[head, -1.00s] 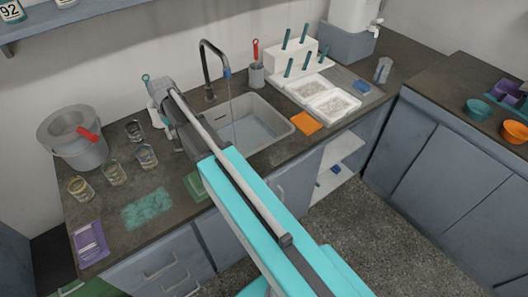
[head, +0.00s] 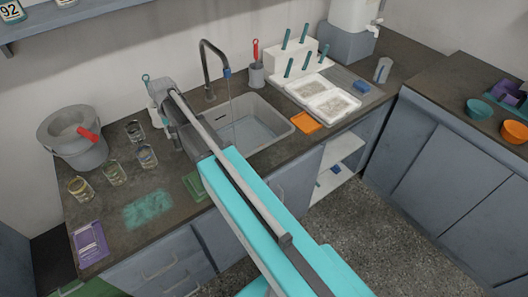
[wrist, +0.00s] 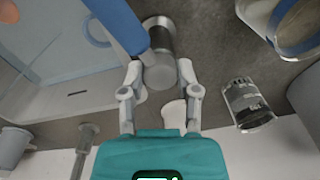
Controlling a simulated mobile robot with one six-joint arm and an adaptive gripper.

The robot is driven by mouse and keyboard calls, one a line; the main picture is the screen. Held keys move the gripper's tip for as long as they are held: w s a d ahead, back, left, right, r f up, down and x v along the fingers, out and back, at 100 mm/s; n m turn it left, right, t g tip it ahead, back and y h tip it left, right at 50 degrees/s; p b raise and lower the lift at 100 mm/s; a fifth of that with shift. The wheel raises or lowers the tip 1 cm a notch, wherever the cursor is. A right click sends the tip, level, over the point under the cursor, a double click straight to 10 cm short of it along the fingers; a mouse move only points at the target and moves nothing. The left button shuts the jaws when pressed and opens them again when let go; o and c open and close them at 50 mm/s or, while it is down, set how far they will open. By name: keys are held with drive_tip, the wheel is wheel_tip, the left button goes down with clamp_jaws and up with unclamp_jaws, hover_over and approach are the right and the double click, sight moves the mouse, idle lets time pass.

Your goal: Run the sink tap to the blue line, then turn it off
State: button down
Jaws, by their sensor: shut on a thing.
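The tap (head: 205,70) arches over the sink (head: 285,130), and a thin stream of water (head: 233,112) falls from its blue-tipped spout. Pale blue water (head: 258,124) appears to cover the sink floor; I cannot make out a blue fill line for certain. My gripper (wrist: 160,85) is shut on a grey round knob (wrist: 160,72) with a blue lever (wrist: 118,22), beside the sink in the wrist view. In the head view my arm hides the knob. The sink basin also shows in the wrist view (wrist: 35,100), with a dark blue curved mark (wrist: 96,30) inside.
Several glass beakers (head: 115,173) stand left of my gripper, near a grey bucket (head: 75,145) with a red handle. An orange pad (head: 305,122) and white trays (head: 325,97) lie right of the sink. A red-handled tool stands in a cup (head: 256,75) behind it.

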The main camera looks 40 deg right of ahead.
drive_tip(key=shift+m, duration=1.8)
drive_tip(key=shift+c, duration=1.3)
unclamp_jaws()
drive_tip(key=shift+s, duration=0.1)
drive_tip(key=s+n, duration=0.2)
drive_tip(key=s, duration=0.5)
drive_tip(key=s+r+n+p, duration=0.1)
drive_tip(key=s+n, duration=0.1)
drive_tip(key=s, duration=0.5)
drive_tip(key=s+r+n+p, duration=0.1)
drive_tip(key=s, duration=0.6)
drive_tip(key=shift+a+r+n+h, duration=0.15)
drive_tip(key=shift+n+h, duration=0.15)
drive_tip(key=shift+n, duration=0.1)
drive_tip(key=shift+w, duration=0.1)
